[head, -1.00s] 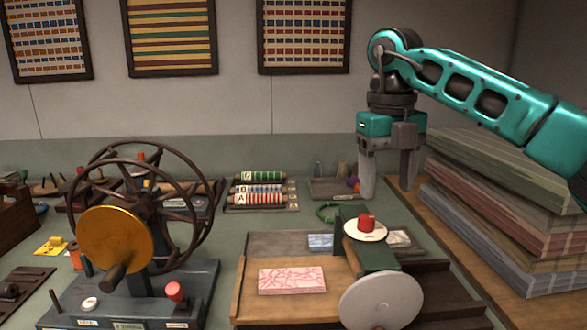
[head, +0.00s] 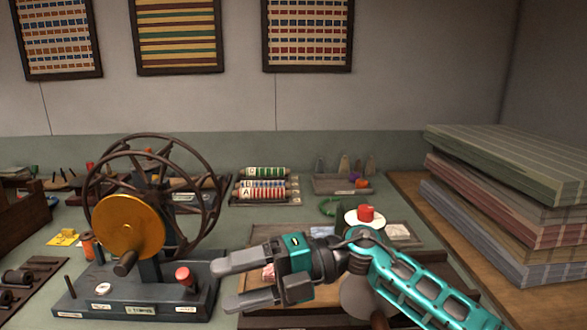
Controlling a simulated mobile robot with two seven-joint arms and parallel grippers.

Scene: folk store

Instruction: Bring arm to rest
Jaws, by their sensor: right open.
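My right arm comes in from the lower right in the head view. Its teal and grey gripper (head: 228,284) points left, low over the front of the bench. The jaws are open, with a gap between the two grey fingers and nothing held. The gripper and arm cover most of the wooden board and the pink patterned block, of which only a small part shows. Whether the gripper touches anything below it cannot be told. My left gripper is not in view.
A wheel machine with a yellow disc (head: 124,224) and a red knob (head: 184,274) stands just left of the fingertips. A red-topped white disc (head: 365,216) rises behind the arm. Striped rollers (head: 264,186) lie farther back.

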